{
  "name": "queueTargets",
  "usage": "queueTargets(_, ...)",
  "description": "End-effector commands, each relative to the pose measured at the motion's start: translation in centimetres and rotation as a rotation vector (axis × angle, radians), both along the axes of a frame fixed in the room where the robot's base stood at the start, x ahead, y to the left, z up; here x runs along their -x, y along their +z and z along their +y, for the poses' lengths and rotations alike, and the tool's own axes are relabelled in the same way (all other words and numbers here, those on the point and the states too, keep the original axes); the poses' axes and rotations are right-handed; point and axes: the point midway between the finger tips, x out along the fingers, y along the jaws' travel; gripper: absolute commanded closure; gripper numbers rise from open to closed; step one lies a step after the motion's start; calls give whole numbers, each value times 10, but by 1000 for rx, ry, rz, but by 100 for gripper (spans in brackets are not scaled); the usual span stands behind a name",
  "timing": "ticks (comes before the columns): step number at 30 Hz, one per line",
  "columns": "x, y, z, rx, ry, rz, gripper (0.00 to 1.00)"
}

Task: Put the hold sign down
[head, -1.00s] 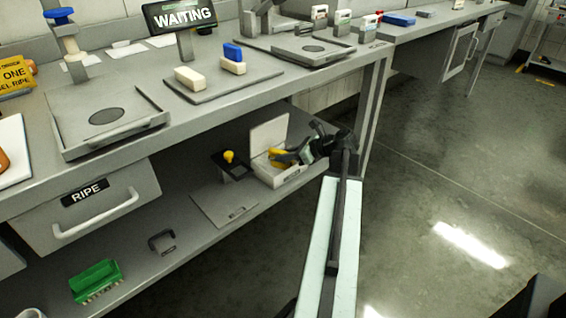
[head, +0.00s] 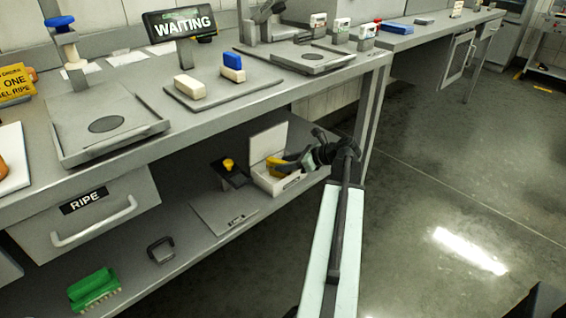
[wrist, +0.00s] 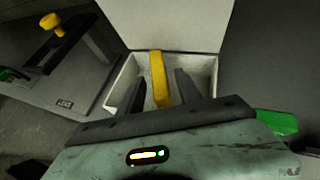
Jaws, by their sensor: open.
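A thin yellow piece (wrist: 159,78) stands edge-on in an open white box (wrist: 206,68) in the wrist view. No HOLD lettering shows on it, so I cannot tell for sure that it is the hold sign. My gripper (wrist: 160,88) is open, with one dark finger on each side of the yellow piece and small gaps between. Its fingertips are inside the box. In the head view my gripper (head: 280,166) reaches into the white box (head: 268,142) on the lower shelf, and the yellow piece (head: 273,164) shows partly behind it.
The box's raised lid stands at its back. A dark stand with a yellow knob (head: 228,164) is left of the box. A grey plate (head: 222,212), a dark handle (head: 160,249) and a green brush (head: 94,288) lie further left. The tabletop (head: 215,121) is above.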

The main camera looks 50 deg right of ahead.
Motion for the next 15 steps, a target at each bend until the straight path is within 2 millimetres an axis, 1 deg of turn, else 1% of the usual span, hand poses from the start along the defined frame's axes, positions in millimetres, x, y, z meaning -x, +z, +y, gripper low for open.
queueTargets(1, 11, 13, -3, 0, -4, 0, 58)
queueTargets(3, 26, 23, -9, 0, -4, 0, 58)
queueTargets(9, 65, 45, -21, -1, -3, 0, 58)
queueTargets(12, 77, 51, -25, 0, -1, 0, 58)
queueTargets(15, 83, 53, -27, 0, 0, 0, 58)
